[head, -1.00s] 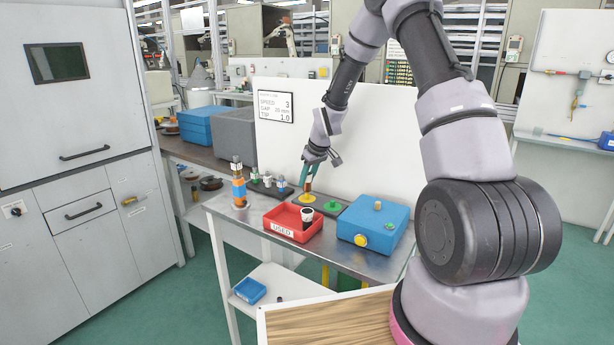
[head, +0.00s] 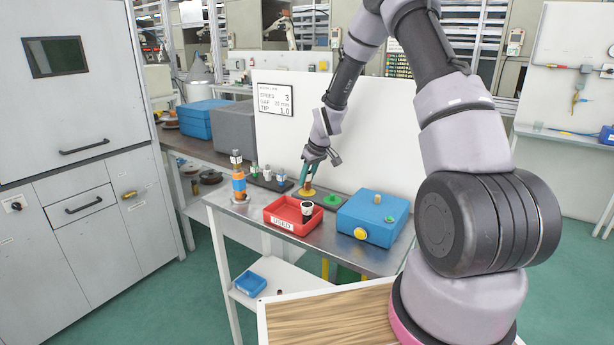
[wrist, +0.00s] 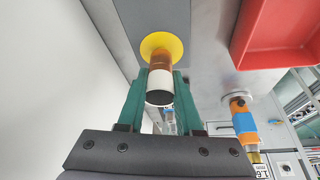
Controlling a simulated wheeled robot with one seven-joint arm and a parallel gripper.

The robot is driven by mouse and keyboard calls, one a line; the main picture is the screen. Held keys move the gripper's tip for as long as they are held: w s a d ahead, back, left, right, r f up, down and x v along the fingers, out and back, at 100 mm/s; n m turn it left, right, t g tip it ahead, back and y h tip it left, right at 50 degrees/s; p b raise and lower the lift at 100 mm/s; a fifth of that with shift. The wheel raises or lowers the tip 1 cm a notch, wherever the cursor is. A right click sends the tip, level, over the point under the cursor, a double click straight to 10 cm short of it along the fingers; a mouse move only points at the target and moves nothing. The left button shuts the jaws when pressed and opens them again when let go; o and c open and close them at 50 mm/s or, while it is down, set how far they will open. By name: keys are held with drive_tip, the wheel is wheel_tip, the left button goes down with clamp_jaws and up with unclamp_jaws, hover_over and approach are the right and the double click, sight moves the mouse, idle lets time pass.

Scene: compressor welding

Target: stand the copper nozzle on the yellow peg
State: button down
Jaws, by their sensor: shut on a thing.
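My gripper (wrist: 160,105) has its green fingers shut around the nozzle (wrist: 160,78), which has a copper-brown body, a white band and a dark open end towards the wrist camera. The copper end points at the round yellow base of the peg (wrist: 155,41) and overlaps it in view. The peg's shaft is hidden, and I cannot tell whether the nozzle touches the base. In the head view my gripper (head: 308,176) is above the yellow base (head: 305,192), with the nozzle upright between its fingers.
A red tray labelled USED (head: 283,224) holding a dark-and-white piece stands in front. A blue box (head: 357,236) and a green disc (head: 332,200) are to the right. An orange-and-blue stack (head: 239,188) and several small fittings (head: 267,174) are at left. A white panel rises behind.

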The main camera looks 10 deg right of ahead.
drive_tip(key=shift+f, duration=0.55)
drive_tip(key=c, duration=0.5)
unclamp_jaws()
drive_tip(key=v, duration=1)
drive_tip(key=shift+s+r, duration=0.2)
drive_tip(key=shift+r, duration=0.15)
drive_tip(key=shift+d, duration=0.1)
